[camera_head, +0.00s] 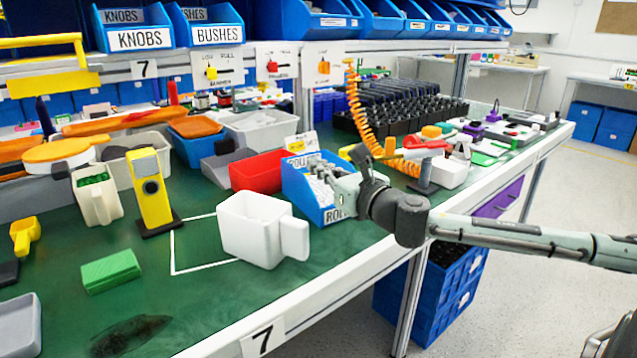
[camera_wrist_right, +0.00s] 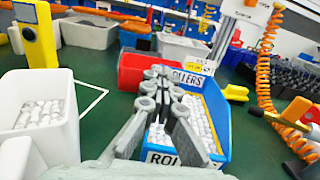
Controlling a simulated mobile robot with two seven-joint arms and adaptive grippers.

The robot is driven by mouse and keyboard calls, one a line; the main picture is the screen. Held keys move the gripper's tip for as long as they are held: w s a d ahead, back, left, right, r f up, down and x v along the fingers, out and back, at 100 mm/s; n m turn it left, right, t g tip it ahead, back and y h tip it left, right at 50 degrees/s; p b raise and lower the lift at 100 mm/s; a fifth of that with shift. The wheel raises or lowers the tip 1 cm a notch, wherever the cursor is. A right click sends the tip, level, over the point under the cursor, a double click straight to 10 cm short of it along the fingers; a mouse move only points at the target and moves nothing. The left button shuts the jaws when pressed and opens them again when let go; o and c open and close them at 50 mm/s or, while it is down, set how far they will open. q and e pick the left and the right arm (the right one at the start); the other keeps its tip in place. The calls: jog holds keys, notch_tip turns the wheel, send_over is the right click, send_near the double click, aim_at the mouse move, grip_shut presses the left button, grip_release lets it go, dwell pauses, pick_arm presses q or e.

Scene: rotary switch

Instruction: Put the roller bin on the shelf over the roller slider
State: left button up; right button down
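The roller bin (camera_head: 297,187) is blue, labelled ROLLERS, and full of pale rollers. It stands on the green bench mat beside a red bin. The wrist view shows the bin (camera_wrist_right: 219,113) at centre right. My right gripper (camera_head: 338,183) is at its right side in the head view. In the wrist view, the fingers (camera_wrist_right: 163,82) overlap the bin's left side; whether they clamp its wall is unclear. The shelf (camera_head: 285,45) runs above the bench. Yellow, red and orange sliders (camera_head: 323,67) hang below it; the roller slider's label is not readable. My left gripper is not in view.
KNOBS (camera_head: 130,27) and BUSHES (camera_head: 208,25) bins occupy the shelf's left part. A white bin with a handle (camera_head: 258,229) stands near the roller bin. A red bin (camera_head: 257,172) and coiled orange hose (camera_head: 360,115) are close by. The front left mat has free room.

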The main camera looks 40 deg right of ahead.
jog(key=shift+r, duration=1.65)
jog(key=c, duration=0.9)
grip_release()
jog(key=o, duration=0.4)
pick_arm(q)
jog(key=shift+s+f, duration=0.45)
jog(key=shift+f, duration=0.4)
pick_arm(e)
jog(key=shift+o, duration=0.2)
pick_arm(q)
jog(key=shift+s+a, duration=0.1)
pick_arm(e)
jog(key=shift+s, duration=0.2)
